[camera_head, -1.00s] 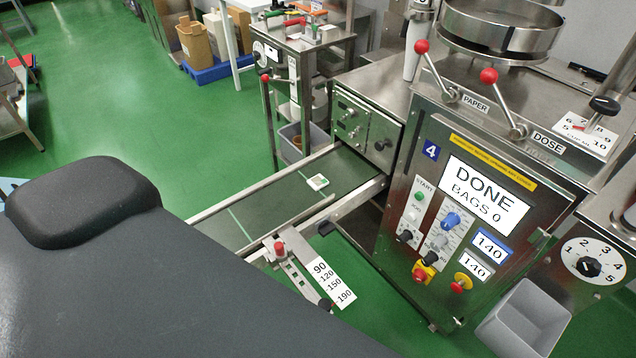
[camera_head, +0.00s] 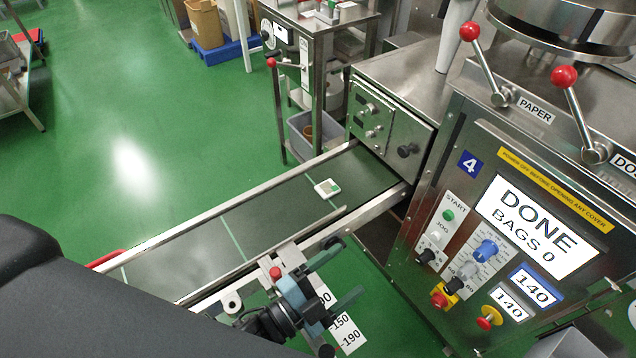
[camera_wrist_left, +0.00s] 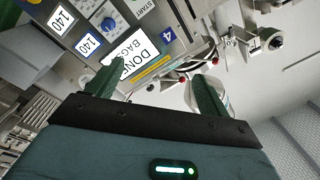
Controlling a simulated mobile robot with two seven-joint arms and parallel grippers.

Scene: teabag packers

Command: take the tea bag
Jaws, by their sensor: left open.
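The tea bag (camera_head: 327,188) is a small white square with a green edge. It lies flat on the dark conveyor belt (camera_head: 290,215) near the machine's outlet in the head view. My left gripper (camera_head: 338,276) is beside the near rail of the conveyor, nearer to me than the tea bag and apart from it. Its two fingers are spread and empty. In the left wrist view the open fingers (camera_wrist_left: 155,85) point toward the machine panel, and the tea bag does not show there. My right gripper is not in view.
The packing machine (camera_head: 400,215) stands right of the belt; its screen (camera_head: 535,225) reads DONE, BAGS 0. Red-knobbed levers (camera_head: 470,32) rise from its top. A scale plate (camera_head: 347,325) lies below my gripper.

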